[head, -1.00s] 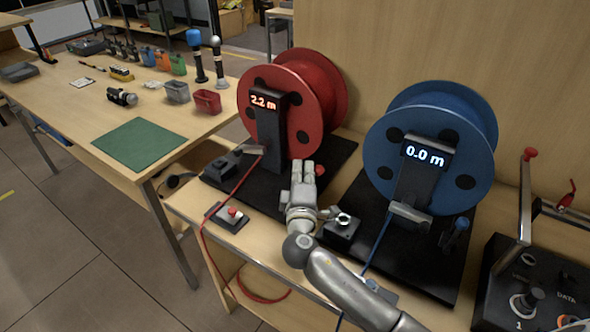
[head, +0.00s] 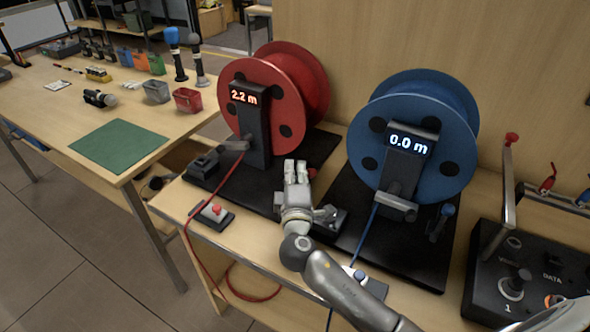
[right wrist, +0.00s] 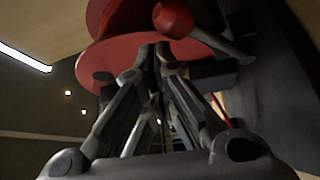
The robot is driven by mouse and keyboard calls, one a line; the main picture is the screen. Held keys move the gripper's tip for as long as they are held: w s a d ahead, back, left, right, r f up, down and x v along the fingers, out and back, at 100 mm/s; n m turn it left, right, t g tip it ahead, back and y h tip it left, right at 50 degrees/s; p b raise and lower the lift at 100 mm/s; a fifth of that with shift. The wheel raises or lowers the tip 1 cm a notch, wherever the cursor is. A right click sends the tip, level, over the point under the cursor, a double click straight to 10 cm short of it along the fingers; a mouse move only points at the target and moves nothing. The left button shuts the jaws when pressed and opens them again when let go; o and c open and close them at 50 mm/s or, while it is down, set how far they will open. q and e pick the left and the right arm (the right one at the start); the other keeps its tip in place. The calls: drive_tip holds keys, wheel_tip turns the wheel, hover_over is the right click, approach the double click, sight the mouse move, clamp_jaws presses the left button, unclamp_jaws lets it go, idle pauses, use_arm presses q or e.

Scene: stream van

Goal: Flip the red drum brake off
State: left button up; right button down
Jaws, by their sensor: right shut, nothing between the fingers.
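The red drum (head: 300,85) stands on a black base, with its display reading 2.2 m. A small red knob (head: 311,173) shows just right of my right gripper's fingers, and I take it as the brake lever's knob. In the right wrist view the red knob (right wrist: 173,19) sits on a dark lever, beyond the fingertips and to their right, with the red drum (right wrist: 110,60) behind. My right gripper (head: 296,170) is shut and empty, at the right front of the drum. The gripper partly hides the lever's foot. My left gripper is out of view.
A red button box (head: 212,213) lies left of my arm, and a black control box (head: 525,280) at the right. A red cable hangs over the front edge.

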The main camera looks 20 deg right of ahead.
drive_tip(key=shift+s, duration=0.15)
drive_tip(key=v, duration=1.1)
drive_tip(key=shift+s+a, duration=0.15)
drive_tip(key=shift+s, duration=0.2)
